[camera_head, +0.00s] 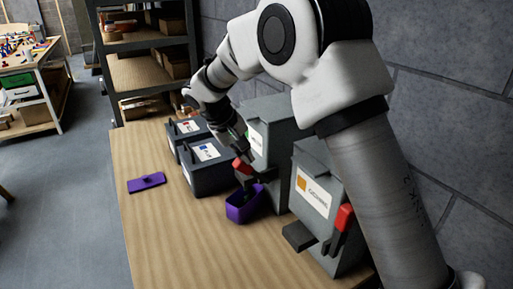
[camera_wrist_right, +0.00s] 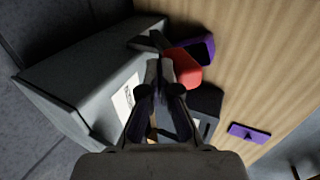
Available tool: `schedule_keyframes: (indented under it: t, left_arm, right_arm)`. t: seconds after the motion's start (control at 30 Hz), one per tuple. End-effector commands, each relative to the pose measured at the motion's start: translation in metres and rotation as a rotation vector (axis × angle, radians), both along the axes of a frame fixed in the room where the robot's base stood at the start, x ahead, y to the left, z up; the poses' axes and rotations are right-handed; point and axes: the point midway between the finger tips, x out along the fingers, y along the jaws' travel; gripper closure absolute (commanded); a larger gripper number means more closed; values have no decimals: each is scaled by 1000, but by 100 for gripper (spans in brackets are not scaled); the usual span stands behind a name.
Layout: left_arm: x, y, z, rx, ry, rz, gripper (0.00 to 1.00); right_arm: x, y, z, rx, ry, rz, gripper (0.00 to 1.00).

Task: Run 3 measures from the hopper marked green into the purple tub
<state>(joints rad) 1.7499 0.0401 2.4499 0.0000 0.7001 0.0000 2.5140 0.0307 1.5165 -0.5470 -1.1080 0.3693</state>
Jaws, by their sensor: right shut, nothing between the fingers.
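The hopper marked green (camera_head: 275,120) is a tall grey box, its green label partly hidden behind my right arm. Its red lever (camera_head: 242,167) shows on the front and also in the right wrist view (camera_wrist_right: 183,65). The purple tub (camera_head: 240,210) stands at the foot of this hopper, under its spout. Its inside looks dark, so I cannot tell its contents. The tub is partly hidden behind the lever in the wrist view (camera_wrist_right: 205,47). My right gripper (camera_head: 240,150) is shut and empty, close beside the red lever; contact is unclear. My left gripper is out of view.
A second hopper with an orange label (camera_head: 318,200) and red lever stands nearer. Grey bins with blue (camera_head: 208,172) and red (camera_head: 188,128) labels stand behind the tub. A purple lid (camera_head: 147,182) lies flat at left. The table's (camera_head: 165,240) front left is clear.

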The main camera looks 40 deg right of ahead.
Motion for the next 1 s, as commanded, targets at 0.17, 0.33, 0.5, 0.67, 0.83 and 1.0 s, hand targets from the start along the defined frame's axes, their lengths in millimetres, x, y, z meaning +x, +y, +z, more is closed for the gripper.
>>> schedule_keyframes:
  t: [0.17, 0.33, 0.5, 0.67, 0.83, 1.0]
  left_arm:
    - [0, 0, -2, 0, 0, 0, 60]
    - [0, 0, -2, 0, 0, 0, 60]
    - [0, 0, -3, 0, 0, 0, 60]
    - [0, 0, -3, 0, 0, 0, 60]
    - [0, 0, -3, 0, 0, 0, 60]
    - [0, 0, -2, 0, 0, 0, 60]
  right_arm:
    - [1, 13, -9, -96, 11, 1, 100]
    - [2, 19, -14, -92, 11, -1, 100]
    - [2, 23, -18, -90, 13, -1, 100]
    - [2, 24, -19, -89, 13, -2, 100]
    - [2, 24, -20, -88, 15, -3, 100]
    - [1, 24, -20, -87, 16, -2, 100]
